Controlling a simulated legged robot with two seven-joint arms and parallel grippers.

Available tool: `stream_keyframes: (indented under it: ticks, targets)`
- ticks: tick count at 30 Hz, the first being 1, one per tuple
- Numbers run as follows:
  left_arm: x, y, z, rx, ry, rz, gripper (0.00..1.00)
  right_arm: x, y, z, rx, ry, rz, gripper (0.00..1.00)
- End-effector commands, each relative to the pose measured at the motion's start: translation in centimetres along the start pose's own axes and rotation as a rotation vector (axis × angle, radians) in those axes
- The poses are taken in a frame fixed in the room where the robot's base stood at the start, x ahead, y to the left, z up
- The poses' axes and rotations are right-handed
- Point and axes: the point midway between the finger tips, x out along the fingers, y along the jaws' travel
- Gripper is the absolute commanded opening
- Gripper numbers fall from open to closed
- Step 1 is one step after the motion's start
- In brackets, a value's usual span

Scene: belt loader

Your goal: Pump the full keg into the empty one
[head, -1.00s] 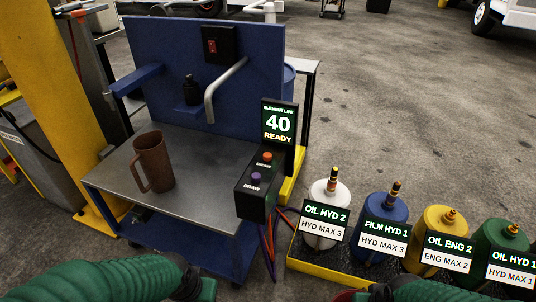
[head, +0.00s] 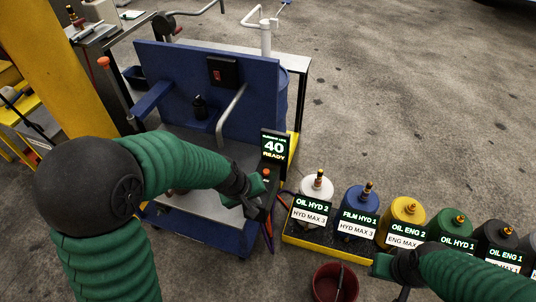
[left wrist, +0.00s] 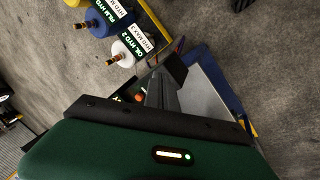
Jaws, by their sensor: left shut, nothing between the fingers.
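The blue cart (head: 205,95) has a grey top and a display (head: 274,150) reading 40 READY. Its black button box carries an orange button (head: 266,173); the purple button is hidden behind my left gripper. My left gripper (head: 257,209) is shut and empty at the button box; contact is unclear. Its fingers also show in the left wrist view (left wrist: 162,92). White (head: 315,189), blue (head: 358,201), yellow (head: 403,215), green (head: 452,228) and black (head: 497,238) labelled canisters stand in a row. My right gripper (head: 400,292) is at the bottom edge, its jaws unclear.
A dark red bucket (head: 335,284) with a stick in it stands on the floor before the row. The canisters stand on a yellow-edged tray (head: 318,246). A yellow post (head: 50,60) rises at the left. Open floor lies beyond at the right.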

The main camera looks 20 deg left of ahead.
Motion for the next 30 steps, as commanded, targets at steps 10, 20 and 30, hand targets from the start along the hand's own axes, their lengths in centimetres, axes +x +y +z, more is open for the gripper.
stream_keyframes:
  ticks: [10, 20, 30]
  targets:
    - [5.4, 7.0, -13.1, -1.001, -0.034, 0.347, 0.0, -0.1, 0.0, 0.0, 0.0, -0.002, 0.0, 0.4]
    - [5.8, 7.6, -17.1, -1.28, -0.067, 0.443, 0.0, -0.1, 0.0, 0.0, 0.0, -0.001, 0.0, 0.4]
    - [6.4, 7.3, -16.8, -1.274, -0.066, 0.441, 0.0, 0.5, 0.0, 0.1, 0.0, -0.001, 0.0, 0.4]
